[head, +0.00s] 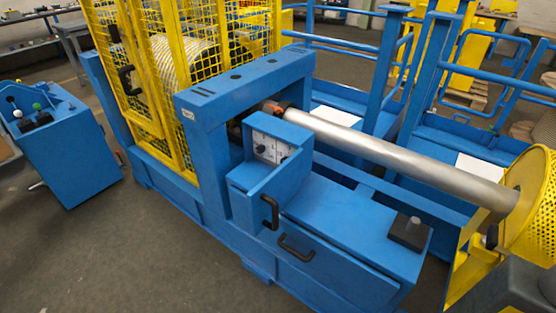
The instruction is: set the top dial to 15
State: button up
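A pale dial panel (270,147) is set in the front of a blue control box (285,178) at the middle of the head view. Small dark dial marks and a dark knob show on the panel. They are too small for me to read a setting or to tell the top dial clearly from the others. My gripper is not in view, so where it is relative to the panel cannot be told.
A thick metal shaft (400,160) runs behind the control box to a yellow perforated guard (535,205). Black handles (296,247) stick out below the panel. A yellow mesh cage (180,70) stands at left. Grey floor (130,260) is clear at front left.

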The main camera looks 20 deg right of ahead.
aim_at(259, 149)
jog(key=i+j, duration=0.45)
jog(key=i+j+z, duration=0.15)
jog(key=i+j, duration=0.3)
jog(key=j, duration=0.15)
jog(key=i+j, duration=0.45)
jog(key=j, duration=0.15)
